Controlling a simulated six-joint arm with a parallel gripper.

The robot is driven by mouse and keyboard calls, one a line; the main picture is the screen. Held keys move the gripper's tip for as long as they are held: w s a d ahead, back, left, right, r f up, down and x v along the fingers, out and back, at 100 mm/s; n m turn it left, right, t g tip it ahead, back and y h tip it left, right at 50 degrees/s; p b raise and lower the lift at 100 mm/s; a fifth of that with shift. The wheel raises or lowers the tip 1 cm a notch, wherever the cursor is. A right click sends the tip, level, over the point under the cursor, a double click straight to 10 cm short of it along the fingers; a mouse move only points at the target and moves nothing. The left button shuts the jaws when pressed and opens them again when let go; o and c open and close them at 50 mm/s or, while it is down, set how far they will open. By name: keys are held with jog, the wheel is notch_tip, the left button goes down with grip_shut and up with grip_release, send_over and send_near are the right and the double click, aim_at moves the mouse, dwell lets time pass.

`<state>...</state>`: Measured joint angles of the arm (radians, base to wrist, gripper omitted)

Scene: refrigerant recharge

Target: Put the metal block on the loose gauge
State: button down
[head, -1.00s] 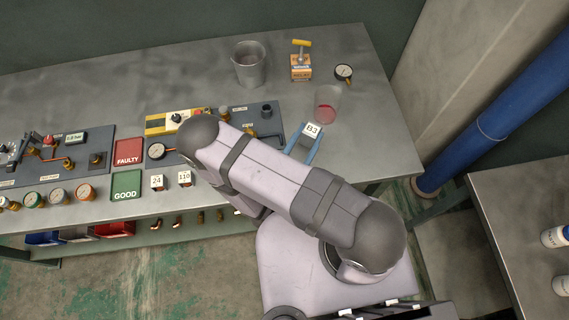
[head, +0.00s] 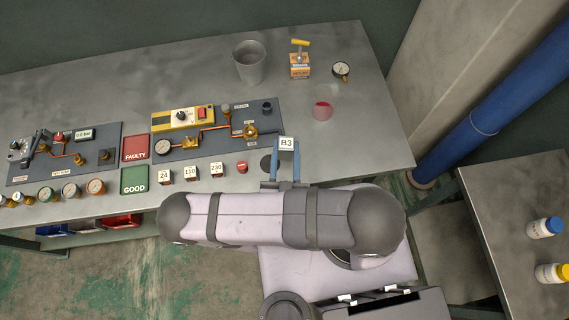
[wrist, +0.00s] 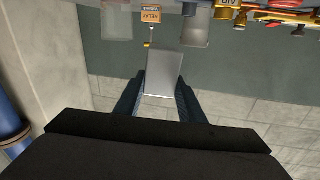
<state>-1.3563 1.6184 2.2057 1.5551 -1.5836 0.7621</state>
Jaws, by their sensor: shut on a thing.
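The metal block (head: 286,143), labelled B3, is between the two blue fingers of my gripper (head: 286,160). It is held over the front right part of the bench. The wrist view shows the block's plain grey face (wrist: 163,72) between both fingers. My gripper is shut on it. The loose gauge (head: 341,70), with a white round dial, lies alone near the bench's back right corner, well apart from my gripper. The gauge is not clear in the wrist view.
A clear cup with red contents (head: 322,108) stands between block and gauge. An orange relay box (head: 300,66) and a grey bucket (head: 250,62) stand at the back. A panel with valves and pipes (head: 190,145) lies left. A dark disc (head: 266,164) lies beside my gripper.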

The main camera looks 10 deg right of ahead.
aim_at(286, 159)
notch_tip(286, 159, down, 4)
jog(key=shift+r+b, duration=0.25)
jog(key=shift+b, duration=0.5)
jog(key=shift+f+b, duration=0.55)
jog(key=shift+f, duration=0.15)
notch_tip(286, 159, down, 5)
jog(key=b, duration=0.4)
jog(key=shift+r, duration=0.2)
jog(key=shift+f, duration=0.1)
jog(key=c, duration=1.2)
grip_release()
jog(key=shift+f, duration=0.1)
jog(key=shift+s, duration=0.2)
